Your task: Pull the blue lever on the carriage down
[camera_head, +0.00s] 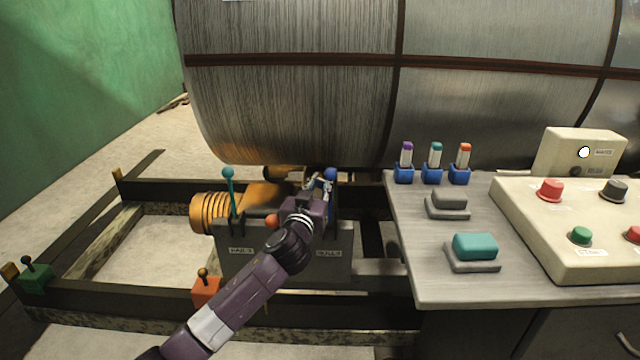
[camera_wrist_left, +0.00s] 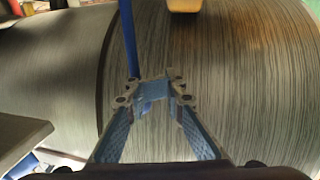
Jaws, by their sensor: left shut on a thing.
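The blue lever (camera_head: 331,174) stands at the right end of the grey carriage (camera_head: 288,262), with its round blue knob at the top. My left gripper (camera_head: 319,184) is at the lever's upper part, just below and left of the knob, and is shut on it. My arm hides some of the carriage front and the lever's lower part. In the left wrist view the lever's blue rod (camera_wrist_left: 128,40) runs up from the fingertips of my left gripper (camera_wrist_left: 153,84). My right gripper is not in view.
A teal lever (camera_head: 228,175) stands at the carriage's left end beside an orange ribbed cylinder (camera_head: 208,212). A large metal drum (camera_head: 295,105) is close behind. A console table (camera_head: 420,282) with buttons and switches stands right. Dark rails (camera_head: 100,316) frame the floor.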

